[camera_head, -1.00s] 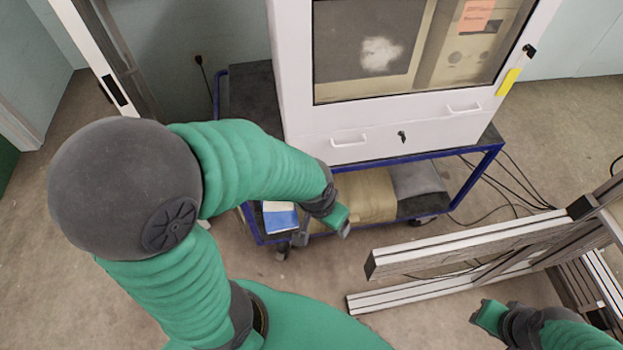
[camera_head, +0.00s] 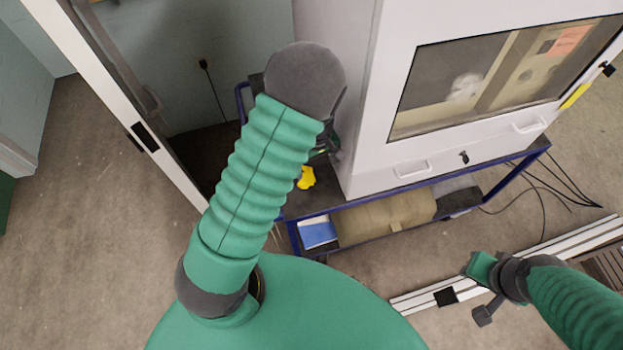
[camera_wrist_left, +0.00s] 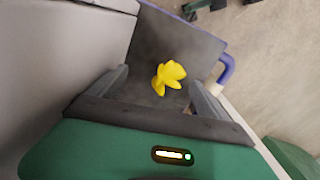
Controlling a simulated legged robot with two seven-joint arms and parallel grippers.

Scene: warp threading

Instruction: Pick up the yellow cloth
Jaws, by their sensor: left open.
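The yellow cloth (camera_head: 306,178) is a small crumpled piece on the dark top of the cart, left of the white cabinet. My left arm partly covers it in the head view. In the left wrist view the cloth (camera_wrist_left: 170,74) lies on the dark surface, framed between the fingers. My left gripper (camera_wrist_left: 160,88) is open and empty above the cloth. In the head view the left gripper (camera_head: 326,148) is mostly hidden behind my arm. My right gripper (camera_head: 482,285) is at the lower right, far from the cloth; its fingers are unclear.
The white cabinet (camera_head: 375,150) stands close beside the cloth. The blue-framed cart (camera_head: 480,203) carries it, with a tan bundle (camera_head: 385,217) and a blue-and-white item (camera_head: 318,232) on its lower shelf. Aluminium rails (camera_head: 570,243) lie at the right. The floor at left is clear.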

